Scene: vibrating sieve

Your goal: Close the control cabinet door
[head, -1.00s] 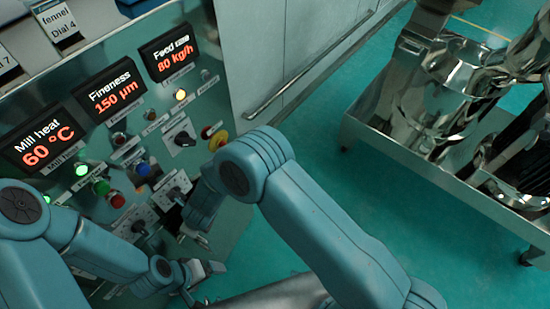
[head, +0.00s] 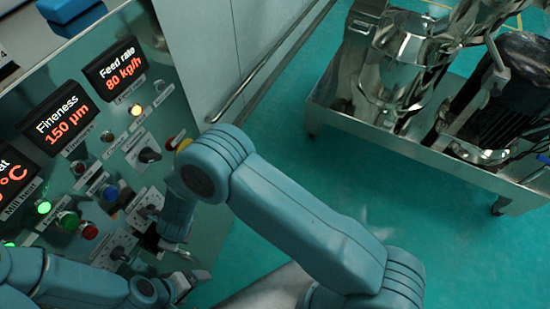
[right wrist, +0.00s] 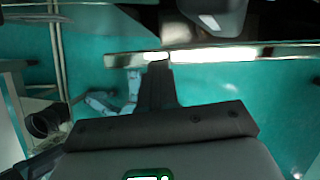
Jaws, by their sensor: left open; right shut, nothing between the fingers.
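The control panel (head: 205,110) slopes across the left of the head view, with lit displays, lamps, buttons and knobs. I cannot tell from these frames which surface is the control cabinet door or how far it stands open. My left gripper (head: 190,284) is open and low in front of the panel's lower edge, with nothing seen in it. My right arm bends down in front of the panel's right part. My right gripper (right wrist: 158,72) is shut and empty in the right wrist view, its tip close to a bright metal edge (right wrist: 215,54); contact cannot be told.
A grey wall with a metal rail (head: 240,95) stands behind the panel. A wheeled metal frame (head: 400,150) carrying shiny vessels (head: 395,60) and a dark ribbed motor (head: 500,90) is at the right. The green floor (head: 330,165) between them is clear.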

